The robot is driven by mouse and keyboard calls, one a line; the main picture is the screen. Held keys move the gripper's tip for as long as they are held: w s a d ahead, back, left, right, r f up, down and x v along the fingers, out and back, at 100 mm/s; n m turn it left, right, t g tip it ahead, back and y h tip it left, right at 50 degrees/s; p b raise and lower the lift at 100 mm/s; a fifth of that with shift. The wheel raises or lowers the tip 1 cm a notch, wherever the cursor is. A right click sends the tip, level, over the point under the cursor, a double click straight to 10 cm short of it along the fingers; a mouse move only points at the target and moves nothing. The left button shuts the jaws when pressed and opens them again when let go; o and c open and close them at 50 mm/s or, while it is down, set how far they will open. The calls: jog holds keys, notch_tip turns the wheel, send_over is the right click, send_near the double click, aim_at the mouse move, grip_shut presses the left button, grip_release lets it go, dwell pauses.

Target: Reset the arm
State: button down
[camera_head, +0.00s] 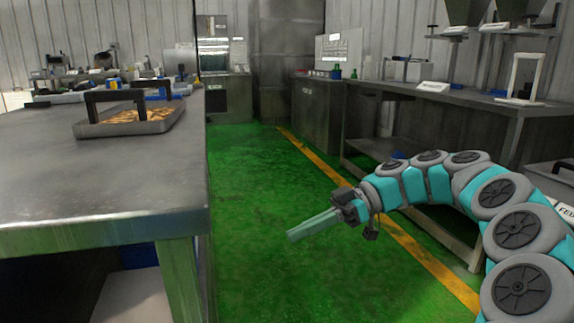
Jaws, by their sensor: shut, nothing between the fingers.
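My arm (410,182) is teal and grey. It enters from the right edge, arches up and bends over to the left. My gripper (291,237) points left and slightly down over the green floor, to the right of the metal table. Its fingers are together with nothing between them. It touches nothing in view.
A metal table (80,195) fills the left, with a handled tray (128,122) of orange-brown pieces on it. A long workbench (465,97) lines the right wall. Green floor (245,180) with a yellow line (330,170) lies open between them. Metal cabinets (287,60) stand at the back.

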jog(key=s+a+f+m+h+p, duration=0.1)
jog(key=s+m+h+p, duration=0.2)
jog(key=s, duration=0.5)
jog(key=s+a+f+m+h+p, duration=0.1)
jog(key=s+a+m+h, duration=0.2)
jog(key=s, duration=0.4)
jog(key=s+d+f+m+t+h+p, duration=0.1)
jog(key=s+d+f+m+h, duration=0.3)
jog(key=s+d+f+m, duration=0.1)
jog(key=s+d+f+m+t+h+p, duration=0.2)
jog(key=s+d+f+m+h, duration=0.1)
jog(key=s+d+m, duration=0.5)
jog(key=s+d+f, duration=0.1)
jog(key=d, duration=0.2)
jog(key=shift+s+f+m+h, duration=0.3)
jog(key=shift+s+f+h, duration=0.05)
jog(key=shift+f+h, duration=0.05)
